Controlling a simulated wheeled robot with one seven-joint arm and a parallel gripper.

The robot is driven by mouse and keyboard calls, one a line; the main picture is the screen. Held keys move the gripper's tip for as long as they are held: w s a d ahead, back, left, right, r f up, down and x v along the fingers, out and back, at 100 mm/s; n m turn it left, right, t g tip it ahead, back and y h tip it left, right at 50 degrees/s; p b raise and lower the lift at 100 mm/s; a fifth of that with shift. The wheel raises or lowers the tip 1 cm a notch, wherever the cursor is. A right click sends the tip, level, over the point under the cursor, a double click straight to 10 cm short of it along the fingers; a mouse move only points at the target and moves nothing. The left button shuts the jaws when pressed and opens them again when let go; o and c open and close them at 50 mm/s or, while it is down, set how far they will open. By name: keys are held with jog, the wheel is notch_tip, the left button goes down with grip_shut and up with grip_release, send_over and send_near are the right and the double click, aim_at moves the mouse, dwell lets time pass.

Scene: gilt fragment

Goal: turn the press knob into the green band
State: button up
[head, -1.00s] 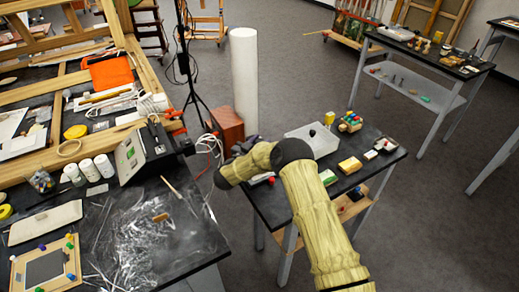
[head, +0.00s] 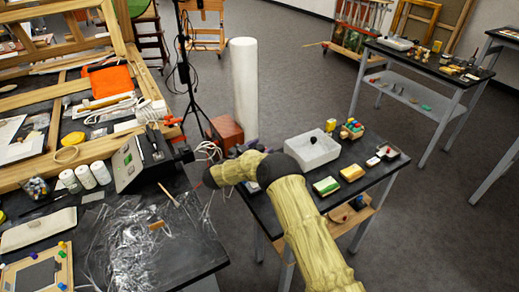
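A grey press-like device (head: 128,164) with a dark top and a small green patch on its front stands at the back right of the left bench. Its knob and green band are too small to make out. My arm (head: 300,215) reaches in from the bottom right and bends left at a dark joint. Its far dark end (head: 209,178) is over the gap between the bench and the small table, right of the device and apart from it in the picture. My gripper's fingers cannot be made out.
The left bench (head: 205,250) holds crumpled clear film, a brush, white jars (head: 85,177) and a framed panel (head: 38,272). A tripod stand (head: 187,80) and white column (head: 243,85) rise behind. The small table right of my arm holds a white tray (head: 312,162) and small blocks.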

jog(key=shift+s, duration=0.1)
jog(key=b+v, duration=0.2)
jog(key=v, duration=0.9)
jog(key=shift+s+a+b, duration=0.3)
jog(key=shift+b, duration=0.05)
jog(key=w+d+r+n+t+y, duration=0.1)
jog(key=w+r+n+t+y, duration=0.25)
jog(key=w+r+y, duration=0.35)
jog(key=s+d+r+n+g+y, duration=0.2)
jog(key=s+d+r+n+y, duration=0.1)
jog(key=d+n+y, duration=0.25)
jog(key=s+d+f+g, duration=0.1)
jog(key=s+d+g, duration=0.3)
jog(key=s+d, duration=0.3)
jog(key=s+d+f+g, duration=0.2)
jog(key=s+d+g, duration=0.2)
jog(key=s, duration=1)
jog(key=s+d+f+g, duration=0.2)
jog(key=s+d+g, duration=0.2)
jog(key=s+d, duration=0.7)
jog(key=shift+s+m+h+p, duration=0.3)
jog(key=shift+m+h, duration=0.05)
jog(key=shift+m, duration=0.05)
